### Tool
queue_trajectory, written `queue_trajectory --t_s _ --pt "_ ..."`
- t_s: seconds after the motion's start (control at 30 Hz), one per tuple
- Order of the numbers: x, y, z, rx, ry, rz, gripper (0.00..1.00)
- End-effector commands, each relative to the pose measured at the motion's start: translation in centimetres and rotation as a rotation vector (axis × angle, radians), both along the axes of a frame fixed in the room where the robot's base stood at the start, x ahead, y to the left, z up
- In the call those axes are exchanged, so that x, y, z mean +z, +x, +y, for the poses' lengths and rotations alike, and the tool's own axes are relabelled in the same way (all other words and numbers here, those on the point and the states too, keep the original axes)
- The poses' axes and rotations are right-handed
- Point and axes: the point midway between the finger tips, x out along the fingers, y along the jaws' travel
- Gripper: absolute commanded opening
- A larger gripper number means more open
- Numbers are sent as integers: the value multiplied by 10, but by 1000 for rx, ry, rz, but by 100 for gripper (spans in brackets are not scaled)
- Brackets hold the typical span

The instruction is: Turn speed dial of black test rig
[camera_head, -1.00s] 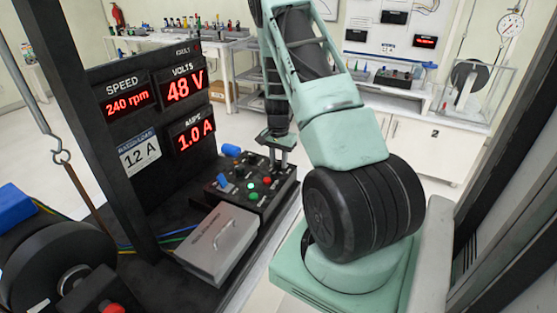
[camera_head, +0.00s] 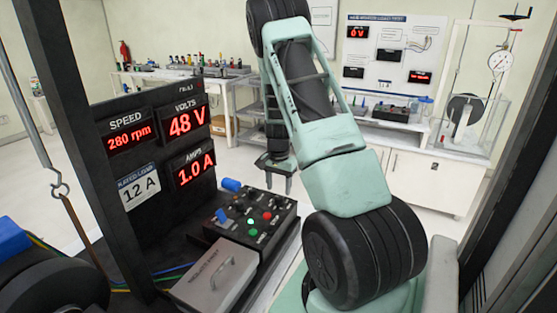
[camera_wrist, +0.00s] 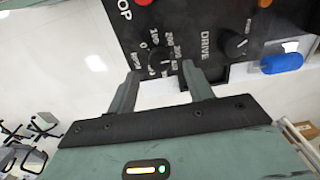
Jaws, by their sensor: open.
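The black test rig's control box (camera_head: 262,236) stands at centre with coloured buttons and knobs on top. In the wrist view the black speed dial (camera_wrist: 160,59), ringed by a number scale, shows just beyond and between my fingertips. My gripper (camera_wrist: 161,70) is open, with one finger on each side of the gap and nothing between them. In the head view my gripper (camera_head: 275,186) hangs fingers down, past the box's back edge and seemingly above it. The speed display (camera_head: 128,141) reads 280 rpm.
A second knob marked DRIVE (camera_wrist: 236,44) sits right of the speed dial, with a blue lever (camera_wrist: 282,62) beyond it. A grey metal box with a handle (camera_head: 215,272) stands in front of the control box. Volts (camera_head: 185,122) and amps (camera_head: 193,167) displays read 48 V and 1.0 A.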

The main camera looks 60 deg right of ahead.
Motion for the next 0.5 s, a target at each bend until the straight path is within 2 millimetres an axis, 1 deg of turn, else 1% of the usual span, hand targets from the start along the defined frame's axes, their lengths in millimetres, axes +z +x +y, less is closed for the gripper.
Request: queue_trajectory --t_s 0.03,0.1,0.3,0.4,0.5 --pt "12 2 0 1 -4 -5 52" --pt "29 1 -1 0 -6 -5 52" --pt "76 2 0 1 -5 -5 52" --pt "97 1 0 0 -4 -4 52" --pt "114 1 0 0 -3 -3 52"
